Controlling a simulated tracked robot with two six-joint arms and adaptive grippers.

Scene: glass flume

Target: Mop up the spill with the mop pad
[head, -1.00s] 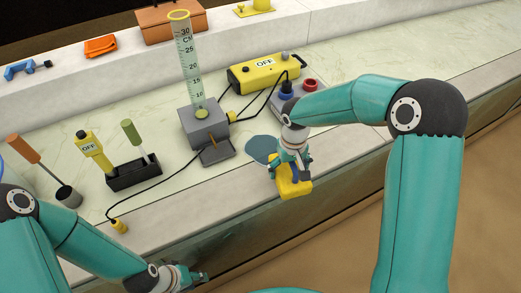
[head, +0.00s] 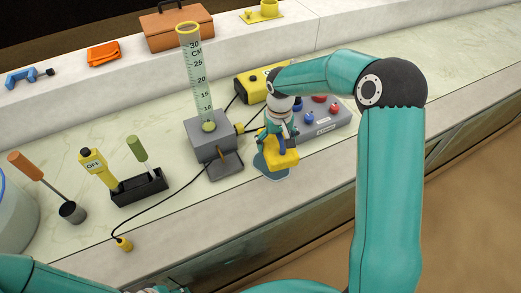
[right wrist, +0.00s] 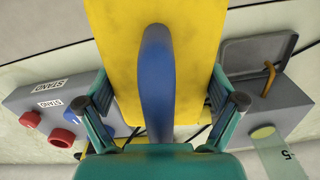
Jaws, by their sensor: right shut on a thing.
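The mop pad (head: 284,160) is a yellow block with a blue handle. My right gripper (head: 280,138) is shut on that handle; the pad (right wrist: 200,35) and handle also show in the right wrist view, with the fingers on either side. The spill (head: 269,174) is a flat blue-grey patch on the pale counter. The pad is over it in the head view and hides part of it; I cannot tell whether the pad touches the counter. Only a sliver of my left gripper shows at the bottom edge of the head view, so its jaws cannot be read.
Left of the spill stands a grey block (head: 205,127) with a tall measuring cylinder (head: 197,80) and a grey plate in front. A control box (head: 325,122) with red and blue knobs is at the right. A black cable (head: 165,203) crosses the counter. Counter further right is clear.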

